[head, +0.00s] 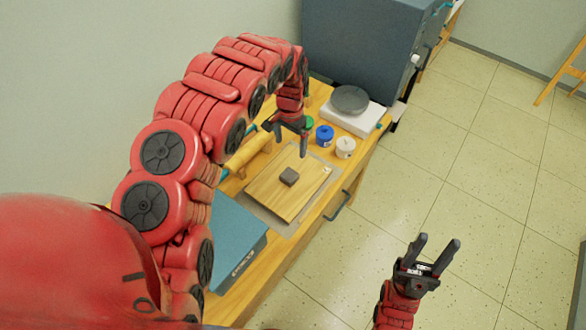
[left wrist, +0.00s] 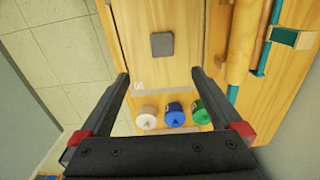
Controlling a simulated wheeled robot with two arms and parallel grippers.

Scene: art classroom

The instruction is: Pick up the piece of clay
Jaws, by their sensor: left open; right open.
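The piece of clay (head: 289,176) is a small dark grey block lying on a wooden board (head: 262,192) on the table. In the left wrist view the clay (left wrist: 162,44) lies flat, beyond the fingertips and roughly midway between them. My left gripper (head: 290,143) is open and empty above the back part of the board, apart from the clay. Its two fingers also show in the left wrist view (left wrist: 158,76). My right gripper (head: 438,256) is open and empty over the floor, to the right of the table.
White (head: 345,147), blue (head: 325,135) and green (head: 308,123) jars stand behind the board. A white scale (head: 350,117) with a round plate is at the back. A yellow roller (head: 249,152) lies left of the board, and a blue box (head: 232,240) is in front.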

